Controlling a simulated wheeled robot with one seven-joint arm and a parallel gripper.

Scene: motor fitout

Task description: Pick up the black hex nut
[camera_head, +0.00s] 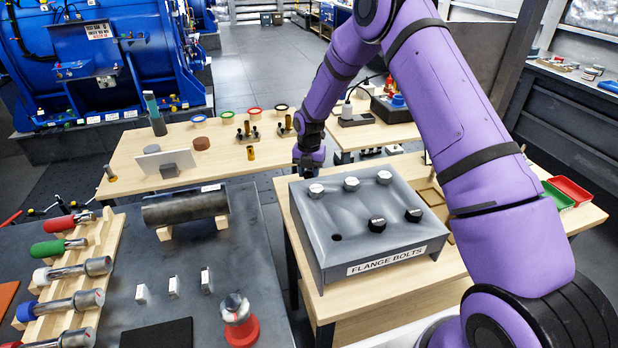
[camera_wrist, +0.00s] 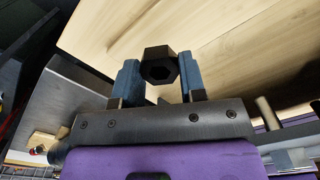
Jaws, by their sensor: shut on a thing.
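The black hex nut (camera_wrist: 157,52) is between the two blue-grey fingers of my gripper (camera_wrist: 158,70) in the wrist view. The fingers are shut on opposite sides of it, and its dark central hole faces the camera. Light wood fills the view behind it; I cannot tell how far it is from that surface. In the head view my gripper (camera_head: 308,166) hangs near the back left corner of the flange bolts box. The nut cannot be made out there.
The grey flange bolts box (camera_head: 402,246) stands on the right wooden table, with silver and black hex heads on top. A farther wooden table (camera_head: 225,165) holds small fittings. The dark bench (camera_head: 190,265) at left holds a tool rack (camera_head: 85,262) and a pipe (camera_head: 186,208).

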